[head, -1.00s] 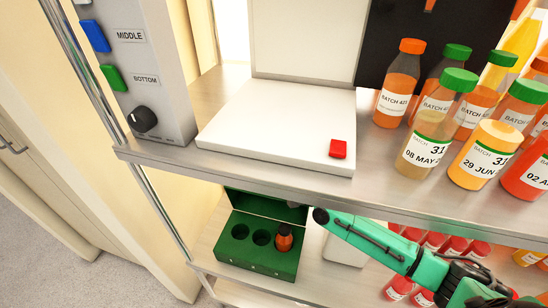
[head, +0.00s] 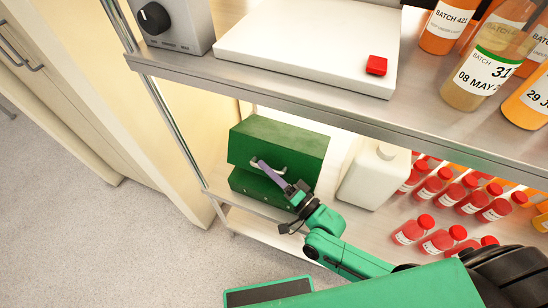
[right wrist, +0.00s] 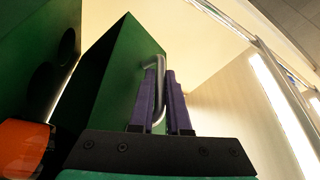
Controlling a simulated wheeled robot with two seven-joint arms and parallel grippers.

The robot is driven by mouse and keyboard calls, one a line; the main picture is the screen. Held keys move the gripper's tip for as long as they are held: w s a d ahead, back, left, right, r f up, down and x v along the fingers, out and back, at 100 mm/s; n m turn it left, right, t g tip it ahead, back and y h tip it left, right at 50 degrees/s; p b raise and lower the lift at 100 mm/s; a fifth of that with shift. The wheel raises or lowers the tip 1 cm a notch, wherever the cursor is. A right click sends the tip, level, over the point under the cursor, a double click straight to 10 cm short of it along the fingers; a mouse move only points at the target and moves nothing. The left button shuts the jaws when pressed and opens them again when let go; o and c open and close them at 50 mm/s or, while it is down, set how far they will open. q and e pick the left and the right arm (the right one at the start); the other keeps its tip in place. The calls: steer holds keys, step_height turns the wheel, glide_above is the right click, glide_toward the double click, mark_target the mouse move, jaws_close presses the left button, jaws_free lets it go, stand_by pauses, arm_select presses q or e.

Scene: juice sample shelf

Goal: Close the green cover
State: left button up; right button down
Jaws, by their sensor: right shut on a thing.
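The green box's cover (head: 282,145) is partly lowered, with a gap at the front above the box base (head: 255,187) on the lower shelf. My right gripper (head: 262,166) reaches in from the right and is shut on the cover's metal handle. In the right wrist view, its purple fingers (right wrist: 162,80) are on either side of the handle (right wrist: 157,62), which stands out from the cover (right wrist: 122,75). The box base with round holes (right wrist: 42,75) shows at the left, near an orange bottle (right wrist: 22,148). My left gripper is out of view.
A white jug (head: 375,175) stands just right of the box. Several red-capped bottles (head: 437,185) fill the shelf farther right. The upper shelf's metal edge (head: 270,103) overhangs the box, with a white device (head: 305,45) on it.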

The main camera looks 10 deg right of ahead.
steer(key=s+a+f+n+y+b, duration=0.2)
steer(key=s+f+n+b, duration=0.1)
steer(key=f+n+b, duration=0.3)
steer(key=shift+s+a+f+y+b, duration=0.15)
steer(key=shift+s+f+y+b, duration=0.2)
steer(key=shift+f+b, duration=0.8)
steer(key=shift+w+y, duration=0.1)
steer(key=shift+y, duration=0.15)
steer(key=c, duration=1.2)
jaws_free()
steer(key=shift+o, duration=0.2)
steer(key=shift+w+a, duration=0.1)
steer(key=b+v, duration=0.1)
steer(key=v, duration=1.3)
steer(key=shift+s+d+b, duration=0.25)
steer(key=shift+s+b, duration=0.05)
steer(key=shift+r, duration=0.1)
